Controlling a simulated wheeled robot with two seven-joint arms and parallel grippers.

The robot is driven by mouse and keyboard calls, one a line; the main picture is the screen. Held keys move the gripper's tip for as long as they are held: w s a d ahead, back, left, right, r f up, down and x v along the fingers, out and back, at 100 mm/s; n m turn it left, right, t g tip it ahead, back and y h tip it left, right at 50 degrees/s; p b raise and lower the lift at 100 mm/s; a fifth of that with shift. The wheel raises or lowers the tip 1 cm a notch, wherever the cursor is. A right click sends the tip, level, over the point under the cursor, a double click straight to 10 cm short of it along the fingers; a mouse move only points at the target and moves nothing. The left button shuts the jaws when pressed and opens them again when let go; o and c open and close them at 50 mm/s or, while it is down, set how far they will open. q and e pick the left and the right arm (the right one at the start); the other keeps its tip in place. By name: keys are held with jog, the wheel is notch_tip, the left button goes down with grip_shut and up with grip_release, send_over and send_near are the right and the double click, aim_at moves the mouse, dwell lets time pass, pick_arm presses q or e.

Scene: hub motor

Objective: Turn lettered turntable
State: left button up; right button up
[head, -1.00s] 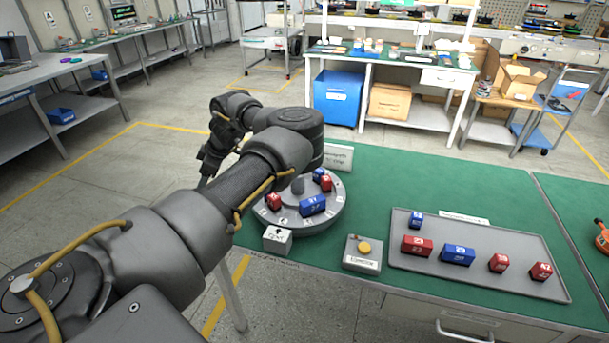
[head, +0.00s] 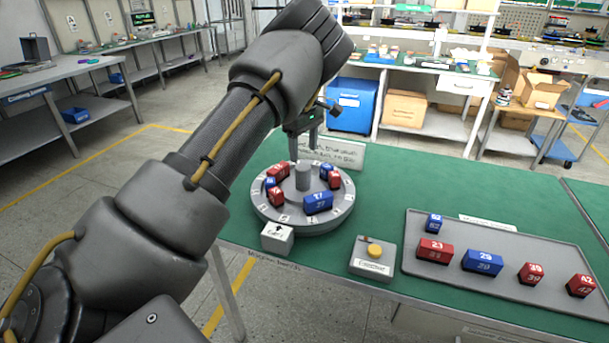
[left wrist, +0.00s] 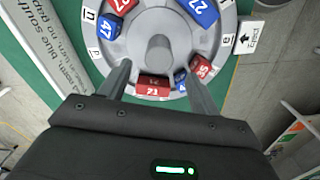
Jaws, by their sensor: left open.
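The grey lettered turntable (head: 287,215) stands on the green table, with a round post (head: 303,176) at its centre. Red and blue numbered blocks sit around it, including a blue block (head: 318,202) at the front. The left wrist view shows the post (left wrist: 160,52), rim letters and a red block (left wrist: 153,84) between the finger tips. My left gripper (head: 303,152) points down over the far side of the turntable, its fingers open. In the left wrist view its fingers (left wrist: 155,72) stand either side of that red block; I cannot tell whether they touch it. My right gripper is out of view.
A white block with an arrow (head: 277,237) stands at the turntable's front edge. A box with a yellow button (head: 375,251) is to its right. A grey tray (head: 450,279) holds several numbered blocks. A printed sign (head: 345,154) stands behind the turntable.

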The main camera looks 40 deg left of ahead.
aim_at(304, 167)
pick_arm(q)
notch_tip(304, 167, down, 7)
jog(key=shift+f, duration=0.9)
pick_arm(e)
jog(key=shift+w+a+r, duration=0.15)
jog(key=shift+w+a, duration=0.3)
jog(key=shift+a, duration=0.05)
pick_arm(q)
jog(key=shift+c, duration=0.4)
grip_shut()
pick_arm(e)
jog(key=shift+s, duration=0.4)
pick_arm(q)
jog(key=shift+p, duration=0.3)
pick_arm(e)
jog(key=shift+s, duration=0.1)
